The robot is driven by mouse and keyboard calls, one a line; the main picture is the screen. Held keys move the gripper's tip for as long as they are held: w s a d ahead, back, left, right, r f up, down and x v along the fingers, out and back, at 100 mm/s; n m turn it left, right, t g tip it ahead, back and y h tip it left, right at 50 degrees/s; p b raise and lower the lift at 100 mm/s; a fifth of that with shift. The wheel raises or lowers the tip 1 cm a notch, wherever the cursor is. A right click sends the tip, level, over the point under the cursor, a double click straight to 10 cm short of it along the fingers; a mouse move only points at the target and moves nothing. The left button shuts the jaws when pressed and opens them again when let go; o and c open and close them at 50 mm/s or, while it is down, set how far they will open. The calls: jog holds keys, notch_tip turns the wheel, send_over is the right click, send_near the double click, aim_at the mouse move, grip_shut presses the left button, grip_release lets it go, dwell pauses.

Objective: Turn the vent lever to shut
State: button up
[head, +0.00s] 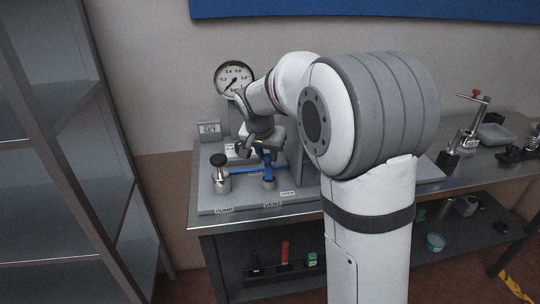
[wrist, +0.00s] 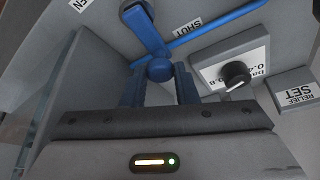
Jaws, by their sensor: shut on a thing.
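The vent lever (wrist: 143,28) is blue, with a rounded knob at its near end. In the wrist view its arm points up and slightly left, between the OPEN label (wrist: 78,4), partly cut off, and the SHUT label (wrist: 187,28). My gripper (wrist: 160,78) is shut on the lever, with one blue finger on each side of the knob. In the head view the lever (head: 268,172) stands above the VENT label (head: 272,204), and my gripper (head: 267,151) covers its top.
A pump knob (head: 219,160) stands left of the lever. A blue tube (wrist: 225,22) runs close by. A round gauge (head: 234,78) and a relief-set sign (head: 209,129) are behind. A grey shelf (head: 100,95) rises at left. My arm hides the bench's middle.

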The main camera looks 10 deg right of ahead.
jog(key=shift+a+n, duration=0.2)
jog(key=shift+n, duration=0.5)
jog(key=o, duration=1)
jog(key=shift+y, duration=0.3)
jog(key=shift+r, duration=0.1)
jog(key=v, duration=0.7)
jog(key=shift+s+a+r, duration=0.1)
jog(key=shift+s+r, duration=0.15)
